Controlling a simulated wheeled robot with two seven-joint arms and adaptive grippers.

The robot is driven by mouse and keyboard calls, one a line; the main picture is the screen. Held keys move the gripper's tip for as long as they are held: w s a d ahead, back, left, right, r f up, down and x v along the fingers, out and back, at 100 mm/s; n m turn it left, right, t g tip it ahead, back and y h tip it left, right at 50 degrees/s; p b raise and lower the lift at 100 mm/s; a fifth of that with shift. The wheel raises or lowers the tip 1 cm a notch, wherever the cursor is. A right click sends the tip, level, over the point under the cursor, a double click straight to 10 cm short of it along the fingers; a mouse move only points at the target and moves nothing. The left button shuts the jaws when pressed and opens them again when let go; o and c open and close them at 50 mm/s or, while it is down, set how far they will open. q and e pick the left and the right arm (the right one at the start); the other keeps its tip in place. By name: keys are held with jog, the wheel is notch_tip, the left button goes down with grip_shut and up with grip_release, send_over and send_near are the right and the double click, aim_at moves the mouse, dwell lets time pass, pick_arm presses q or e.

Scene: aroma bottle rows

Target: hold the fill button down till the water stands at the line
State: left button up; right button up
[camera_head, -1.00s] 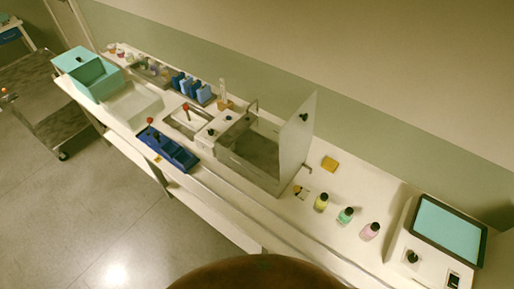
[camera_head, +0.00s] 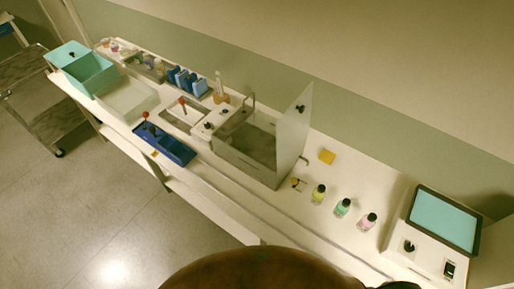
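An open metal bath (camera_head: 238,158) stands mid-bench with its clear lid (camera_head: 293,134) raised on the right side. A thin metal spout (camera_head: 253,103) rises at its back, and a small tap (camera_head: 304,161) sticks out on its right. A white control panel (camera_head: 219,119) with dark knobs adjoins its left side. I cannot tell which control is the fill button. The bath's inside looks grey-brown; no water level or line can be made out. Neither of my grippers is in view.
Yellow (camera_head: 319,195), green (camera_head: 343,208) and pink (camera_head: 367,222) bottles stand in a row right of the bath. A yellow block (camera_head: 327,157) lies behind them. A screen device (camera_head: 443,220) fills the right end.

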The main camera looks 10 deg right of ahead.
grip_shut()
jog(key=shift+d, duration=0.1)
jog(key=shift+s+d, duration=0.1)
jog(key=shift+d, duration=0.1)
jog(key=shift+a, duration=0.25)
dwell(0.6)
